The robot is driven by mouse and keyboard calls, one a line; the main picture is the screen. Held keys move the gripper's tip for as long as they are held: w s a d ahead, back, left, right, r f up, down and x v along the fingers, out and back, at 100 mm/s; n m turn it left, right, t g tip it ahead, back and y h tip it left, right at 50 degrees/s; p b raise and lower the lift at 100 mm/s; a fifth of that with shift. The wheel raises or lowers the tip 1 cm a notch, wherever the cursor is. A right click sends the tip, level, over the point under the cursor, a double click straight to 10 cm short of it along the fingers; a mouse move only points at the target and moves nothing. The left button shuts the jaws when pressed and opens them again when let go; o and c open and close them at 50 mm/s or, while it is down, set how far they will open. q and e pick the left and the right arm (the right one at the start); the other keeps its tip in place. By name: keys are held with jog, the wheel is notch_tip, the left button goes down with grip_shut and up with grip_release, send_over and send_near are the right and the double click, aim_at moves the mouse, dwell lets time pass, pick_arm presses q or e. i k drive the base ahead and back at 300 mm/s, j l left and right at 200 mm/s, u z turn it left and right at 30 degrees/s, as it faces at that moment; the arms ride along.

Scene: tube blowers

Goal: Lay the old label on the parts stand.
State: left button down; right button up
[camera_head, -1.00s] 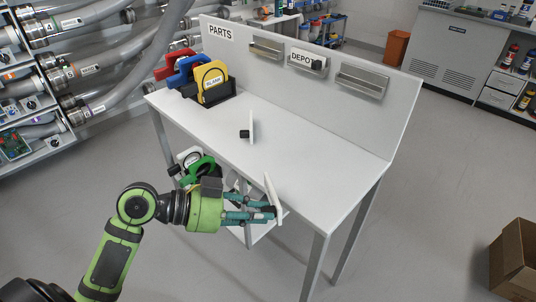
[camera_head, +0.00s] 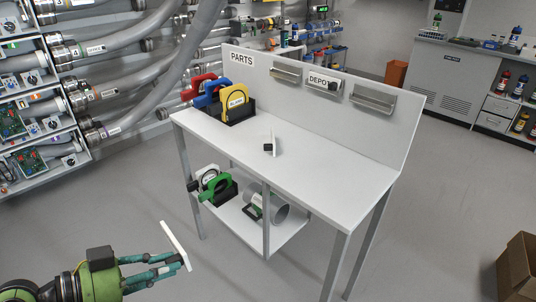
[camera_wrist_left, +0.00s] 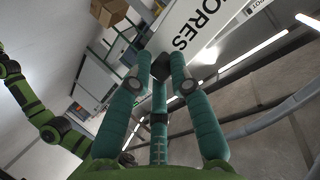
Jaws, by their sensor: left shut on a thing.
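My left gripper (camera_head: 178,262) is shut on the black knob (camera_wrist_left: 161,66) of a white label plate (camera_head: 176,245). In the left wrist view the plate (camera_wrist_left: 196,30) shows the letters "ORES", with its other end cut off. The plate is held tilted in the air, at the lower left of the head view, apart from the parts stand. The parts stand (camera_head: 330,185) is a white table with a back panel marked "PARTS". A second white plate with a black knob (camera_head: 268,148) stands on edge on its top. My right gripper is not in view.
A dark holder with red, blue and yellow-handled parts (camera_head: 235,99) stands at the top's left end. The lower shelf holds a green-handled part (camera_head: 222,190) and a grey tube. The top's right half is clear.

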aim_at(320, 175)
jog(key=i+l+u, duration=0.1)
jog(key=l, duration=0.2)
jog(key=i+l, duration=0.2)
jog(key=l, duration=0.15)
jog(key=i+l+u, duration=0.15)
jog(key=l, duration=0.2)
jog(key=i+l+u, duration=0.1)
jog(key=l, duration=0.2)
